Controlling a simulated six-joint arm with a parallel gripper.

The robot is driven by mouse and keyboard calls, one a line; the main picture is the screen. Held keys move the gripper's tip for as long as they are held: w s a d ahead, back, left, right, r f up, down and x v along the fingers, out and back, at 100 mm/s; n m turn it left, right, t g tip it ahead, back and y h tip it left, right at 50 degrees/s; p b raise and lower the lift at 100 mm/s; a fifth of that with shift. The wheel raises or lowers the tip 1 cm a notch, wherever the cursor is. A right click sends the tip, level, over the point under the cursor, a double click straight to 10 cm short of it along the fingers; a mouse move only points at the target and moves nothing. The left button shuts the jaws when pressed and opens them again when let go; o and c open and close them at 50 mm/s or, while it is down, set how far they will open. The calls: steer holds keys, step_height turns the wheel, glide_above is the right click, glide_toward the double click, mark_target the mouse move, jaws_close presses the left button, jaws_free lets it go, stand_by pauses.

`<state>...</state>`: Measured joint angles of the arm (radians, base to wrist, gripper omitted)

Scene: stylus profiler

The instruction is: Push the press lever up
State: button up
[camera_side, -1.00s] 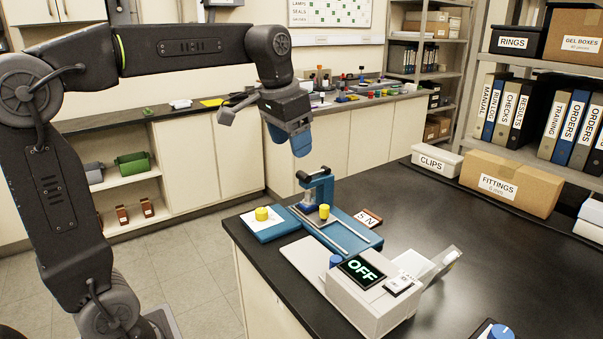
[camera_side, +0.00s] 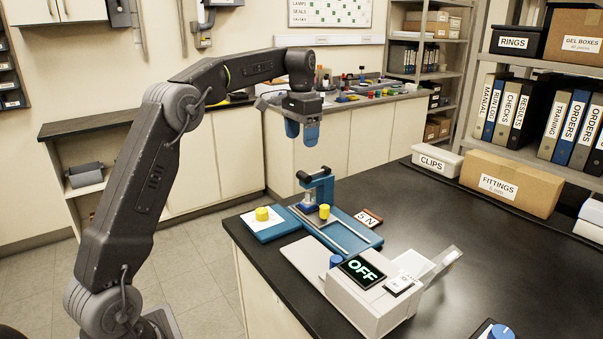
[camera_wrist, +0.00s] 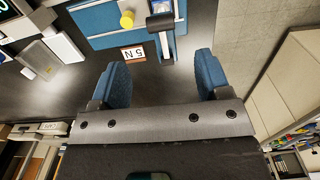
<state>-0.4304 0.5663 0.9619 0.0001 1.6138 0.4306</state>
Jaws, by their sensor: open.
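The press (camera_side: 328,190) is a blue bracket on a blue base plate at the near left of the black bench. Its lever has a black grip (camera_side: 302,176) that sticks out to the left near the top of the bracket. In the wrist view the black grip (camera_wrist: 160,22) lies beyond the fingertips, between them. My gripper (camera_side: 302,132) hangs pointing down above the press, with its blue fingers spread and empty. Its fingers also show apart in the wrist view (camera_wrist: 160,65). It is clear of the lever.
A yellow knob (camera_side: 324,211) stands on the press base. A second yellow piece (camera_side: 262,213) sits on a pad to the left. A grey unit reading OFF (camera_side: 370,295) stands in front.

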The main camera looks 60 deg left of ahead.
mark_target(301, 175)
step_height(301, 175, down, 11)
steer(key=shift+r, duration=0.2)
steer(key=shift+c, duration=0.4)
